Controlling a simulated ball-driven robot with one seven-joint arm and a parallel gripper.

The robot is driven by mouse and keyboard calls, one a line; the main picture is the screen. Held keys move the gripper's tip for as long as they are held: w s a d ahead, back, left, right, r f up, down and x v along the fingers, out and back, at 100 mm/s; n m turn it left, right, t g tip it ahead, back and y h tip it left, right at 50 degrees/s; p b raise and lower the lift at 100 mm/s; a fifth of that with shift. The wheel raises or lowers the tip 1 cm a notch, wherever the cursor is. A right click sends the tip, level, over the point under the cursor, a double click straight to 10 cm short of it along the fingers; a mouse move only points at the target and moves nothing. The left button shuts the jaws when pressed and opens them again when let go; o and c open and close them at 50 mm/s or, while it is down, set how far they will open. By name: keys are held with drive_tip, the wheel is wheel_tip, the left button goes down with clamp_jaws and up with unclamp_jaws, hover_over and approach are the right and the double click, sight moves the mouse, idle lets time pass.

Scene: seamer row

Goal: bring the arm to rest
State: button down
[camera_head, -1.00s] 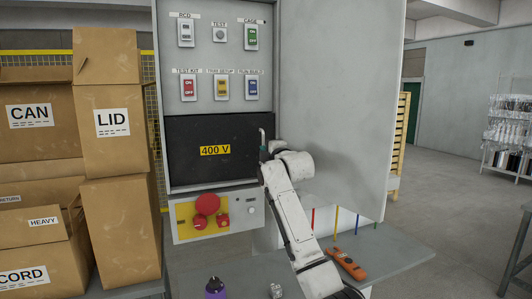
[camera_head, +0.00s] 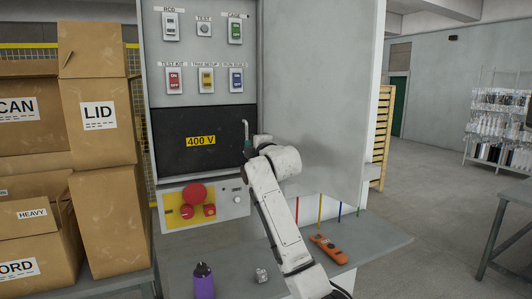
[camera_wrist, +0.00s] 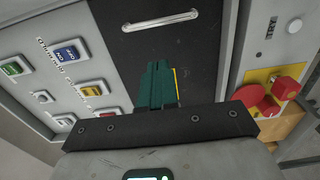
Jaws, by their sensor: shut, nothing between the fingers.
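My white arm reaches up in front of the electrical cabinet in the head view. My gripper (camera_head: 248,150) is mostly hidden behind my wrist, with a bit of dark green finger showing near the right edge of the black 400 V panel (camera_head: 172,150). In the wrist view the green fingers (camera_wrist: 157,85) are together and empty. They point toward the black panel (camera_wrist: 190,50) and its silver bar handle (camera_wrist: 160,21), and appear apart from the handle. The handle also shows in the head view (camera_head: 246,130).
Switches (camera_head: 174,81) and red buttons (camera_head: 194,193) are on the cabinet. A grey bench (camera_head: 370,245) below holds a purple bottle (camera_head: 204,283), a small metal part (camera_head: 262,275) and an orange meter (camera_head: 328,249). Cardboard boxes (camera_head: 105,220) stand left. Open floor lies right.

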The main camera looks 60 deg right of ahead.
drive_tip(key=s+d+b+v, duration=0.1)
drive_tip(key=v, duration=0.6)
drive_tip(key=shift+s+a+r, duration=0.1)
drive_tip(key=shift+s+r, duration=0.05)
